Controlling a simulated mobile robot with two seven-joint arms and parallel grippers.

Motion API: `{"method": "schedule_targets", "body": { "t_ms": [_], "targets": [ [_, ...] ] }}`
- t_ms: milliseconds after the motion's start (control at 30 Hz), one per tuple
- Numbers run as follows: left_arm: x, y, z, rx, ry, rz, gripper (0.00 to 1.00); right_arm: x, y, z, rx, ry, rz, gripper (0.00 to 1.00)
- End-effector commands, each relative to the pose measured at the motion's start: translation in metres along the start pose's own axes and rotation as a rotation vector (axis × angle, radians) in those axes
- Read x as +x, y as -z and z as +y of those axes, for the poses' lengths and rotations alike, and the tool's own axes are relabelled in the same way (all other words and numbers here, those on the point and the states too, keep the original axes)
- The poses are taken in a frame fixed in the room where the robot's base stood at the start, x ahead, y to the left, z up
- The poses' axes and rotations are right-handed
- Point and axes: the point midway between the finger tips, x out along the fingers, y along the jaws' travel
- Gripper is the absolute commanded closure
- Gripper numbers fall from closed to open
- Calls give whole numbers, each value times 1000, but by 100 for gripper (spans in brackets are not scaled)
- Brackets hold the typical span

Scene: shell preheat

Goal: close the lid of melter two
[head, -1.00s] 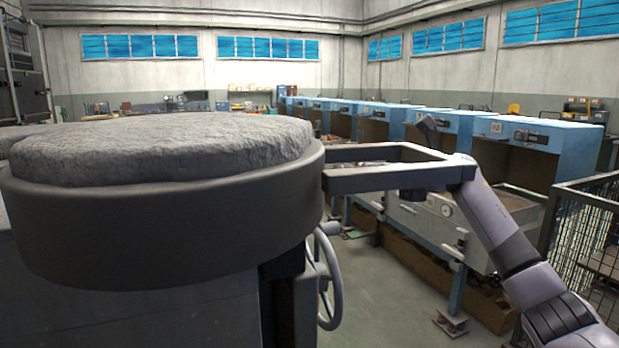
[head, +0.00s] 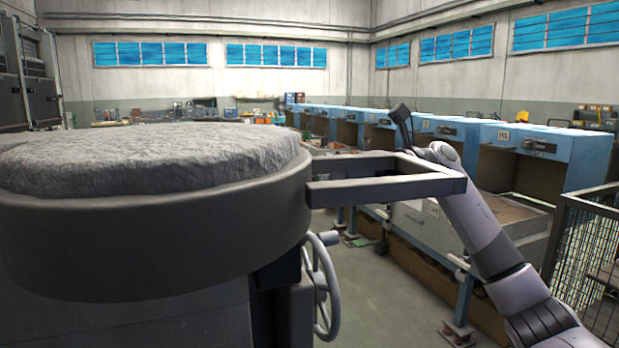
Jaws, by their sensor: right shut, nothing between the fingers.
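A wide round lid (head: 150,235) fills the left of the head view. It has a dark metal rim and a rough grey, stone-like face turned upward (head: 140,160). A rectangular bar handle (head: 390,190) sticks out from its right side. My right gripper (head: 401,114) is shut and empty. It points up just above the handle's far right corner, with the wrist beside the bar; I cannot tell whether it touches. My left gripper is out of view.
A spoked handwheel (head: 325,285) stands below the handle. A row of blue benches (head: 535,150) runs along the right behind my arm. A black mesh fence (head: 590,255) stands at the right edge. Grey floor (head: 385,300) is clear between handwheel and benches.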

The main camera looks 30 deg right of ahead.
Motion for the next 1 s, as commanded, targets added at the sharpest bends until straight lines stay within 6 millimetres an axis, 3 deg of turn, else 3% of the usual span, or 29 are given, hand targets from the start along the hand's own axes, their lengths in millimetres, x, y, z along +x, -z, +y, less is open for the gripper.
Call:
{"method": "schedule_targets", "body": {
  "t_ms": [100,300,767,1000],
  "targets": [
    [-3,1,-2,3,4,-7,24,23,-2,0,1,-3,0,100],
    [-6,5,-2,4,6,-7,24,45,-1,0,2,0,-1,100],
    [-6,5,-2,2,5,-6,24,52,1,0,2,1,0,100],
    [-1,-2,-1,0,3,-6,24,79,2,11,-2,-4,1,100]
  ]
}}
